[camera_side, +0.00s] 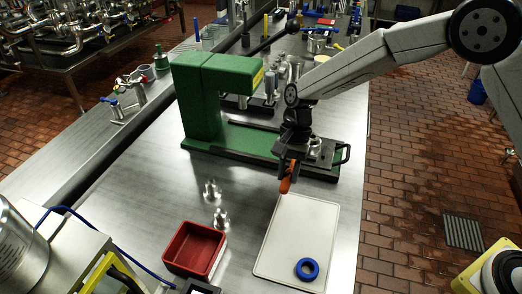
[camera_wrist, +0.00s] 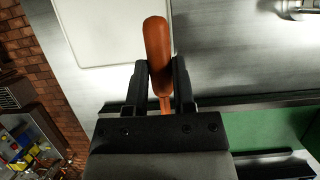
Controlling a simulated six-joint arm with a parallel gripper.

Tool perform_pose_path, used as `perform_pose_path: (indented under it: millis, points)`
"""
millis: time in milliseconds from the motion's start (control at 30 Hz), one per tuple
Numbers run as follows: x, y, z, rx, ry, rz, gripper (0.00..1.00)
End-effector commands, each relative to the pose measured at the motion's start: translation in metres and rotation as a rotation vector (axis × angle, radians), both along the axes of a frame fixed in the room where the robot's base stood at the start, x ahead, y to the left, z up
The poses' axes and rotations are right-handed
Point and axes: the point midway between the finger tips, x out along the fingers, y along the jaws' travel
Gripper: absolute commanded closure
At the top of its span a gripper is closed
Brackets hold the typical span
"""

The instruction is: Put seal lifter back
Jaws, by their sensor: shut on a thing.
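My gripper (camera_side: 290,160) points down near the front edge of the green machine's base. It is shut on the orange handle of the seal lifter (camera_side: 286,180), which hangs just above the far end of the white board. In the wrist view, the seal lifter (camera_wrist: 157,58) shows its orange handle between the two fingers of my gripper (camera_wrist: 160,85). A thinner orange part runs back between the fingers. The tip of the tool is hidden behind the gripper body.
The white board (camera_side: 290,240) carries a blue ring (camera_side: 307,269). The green machine (camera_side: 205,105) stands close behind my gripper.

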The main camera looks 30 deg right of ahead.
Motion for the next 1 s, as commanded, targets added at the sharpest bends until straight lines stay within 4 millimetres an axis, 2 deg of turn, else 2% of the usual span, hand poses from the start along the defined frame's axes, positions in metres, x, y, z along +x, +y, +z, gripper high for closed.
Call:
perform_pose_path:
  millis: [300, 867, 900, 967, 1000]
  points:
    - [0.003, 0.001, -0.031, 0.000, 0.000, -0.001, 1.00]
    - [0.003, 0.001, -0.038, 0.000, -0.001, 0.000, 1.00]
    - [0.003, 0.001, -0.038, 0.001, -0.002, -0.001, 0.56]
    - [0.003, 0.001, -0.038, 0.001, -0.002, -0.001, 0.37]
    - [0.003, 0.001, -0.038, 0.000, -0.001, 0.000, 0.33]
